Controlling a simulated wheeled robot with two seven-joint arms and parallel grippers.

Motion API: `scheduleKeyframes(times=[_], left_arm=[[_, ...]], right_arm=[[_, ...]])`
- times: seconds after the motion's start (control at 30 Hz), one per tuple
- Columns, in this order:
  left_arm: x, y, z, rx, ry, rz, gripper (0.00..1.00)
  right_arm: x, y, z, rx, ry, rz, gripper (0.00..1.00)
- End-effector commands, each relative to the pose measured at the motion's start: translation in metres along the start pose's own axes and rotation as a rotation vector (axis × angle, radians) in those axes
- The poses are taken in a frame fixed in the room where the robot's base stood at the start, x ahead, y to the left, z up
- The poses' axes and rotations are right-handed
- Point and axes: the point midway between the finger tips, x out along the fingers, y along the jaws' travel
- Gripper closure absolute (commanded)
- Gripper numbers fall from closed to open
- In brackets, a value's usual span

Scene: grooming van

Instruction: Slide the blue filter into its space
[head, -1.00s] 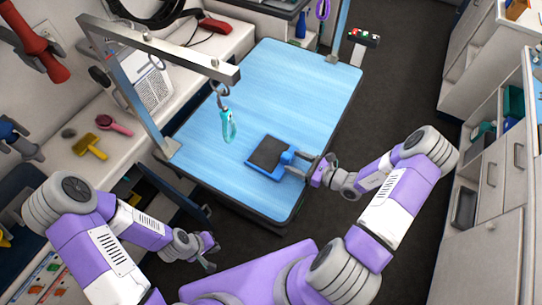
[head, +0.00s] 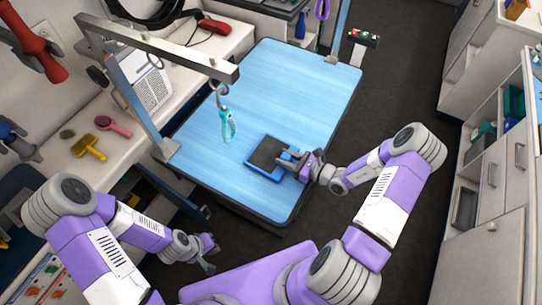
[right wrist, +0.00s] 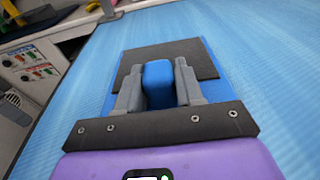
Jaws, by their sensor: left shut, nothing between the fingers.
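The blue filter (head: 256,172) lies flat on the blue table top, a blue frame with a dark panel and a raised blue handle. In the right wrist view the handle (right wrist: 158,84) stands between the two fingers of my right gripper (right wrist: 158,90). The fingers sit close along both sides of the handle; whether they press on it I cannot tell. In the head view my right gripper (head: 290,156) is over the filter's right part and hides most of the handle. My left gripper (head: 212,256) is shut and empty, low in front of the table. I cannot identify the filter's space.
The blue table (head: 300,90) is mostly clear. A yellow brush (head: 89,147) and pink brush (head: 115,126) lie on the left counter. Cabinets (head: 497,190) stand at right.

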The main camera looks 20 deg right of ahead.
Motion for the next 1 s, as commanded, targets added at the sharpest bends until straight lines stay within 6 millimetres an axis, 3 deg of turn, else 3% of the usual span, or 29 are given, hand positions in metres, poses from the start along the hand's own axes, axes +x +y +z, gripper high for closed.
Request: scheduleKeyframes(times=[0.03,0.13,0.57,1.0], left_arm=[[0.0,0.0,0.0,0.0,0.0,0.0,1.0],[0.0,0.0,0.0,0.0,0.0,0.0,1.0],[-0.001,0.001,0.0,0.0,0.0,0.0,1.0],[-0.022,0.008,0.001,0.0,0.0,0.0,1.0]], right_arm=[[0.0,0.0,0.0,0.0,0.0,0.0,0.81],[0.0,0.0,0.0,0.0,0.0,0.0,0.94],[0.0,0.0,0.002,0.0,-0.001,0.0,0.94],[-0.004,0.0,0.027,0.0,-0.001,0.0,0.94]])
